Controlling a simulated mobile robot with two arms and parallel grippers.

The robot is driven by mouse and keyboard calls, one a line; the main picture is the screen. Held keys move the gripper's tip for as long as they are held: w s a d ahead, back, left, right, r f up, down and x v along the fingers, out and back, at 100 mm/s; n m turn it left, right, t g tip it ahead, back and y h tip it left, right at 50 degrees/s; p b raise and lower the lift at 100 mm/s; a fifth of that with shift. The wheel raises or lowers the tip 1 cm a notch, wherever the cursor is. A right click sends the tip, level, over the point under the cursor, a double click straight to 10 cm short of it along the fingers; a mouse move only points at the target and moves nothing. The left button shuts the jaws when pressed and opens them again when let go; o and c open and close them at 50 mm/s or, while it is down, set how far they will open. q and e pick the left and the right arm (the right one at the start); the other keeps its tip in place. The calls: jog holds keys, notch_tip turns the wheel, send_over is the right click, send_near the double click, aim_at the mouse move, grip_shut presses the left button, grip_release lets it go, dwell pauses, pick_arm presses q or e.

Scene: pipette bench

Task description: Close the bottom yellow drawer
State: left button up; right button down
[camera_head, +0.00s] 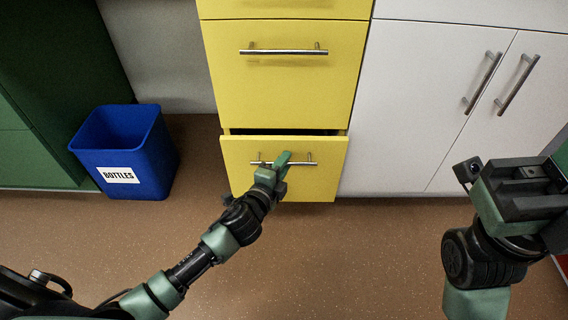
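The bottom yellow drawer (318,180) stands a little open, with a dark gap along its top edge. Its metal bar handle (302,163) runs across the upper part of its front. My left gripper (280,162) is at the middle of this handle, covering part of it. I cannot tell whether its fingers are closed around the bar or only touch it. My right gripper (525,175) is raised at the right, well away from the drawer, and its fingertips do not show clearly.
A yellow drawer (295,80) above is shut. White cabinet doors (430,100) with upright handles stand to the right. A blue bin (150,165) labelled BOTTLES stands on the floor at left, beside a green cabinet (50,90). The brown floor (340,260) in front is clear.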

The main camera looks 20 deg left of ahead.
pick_arm(q)
grip_shut()
dwell(1.3)
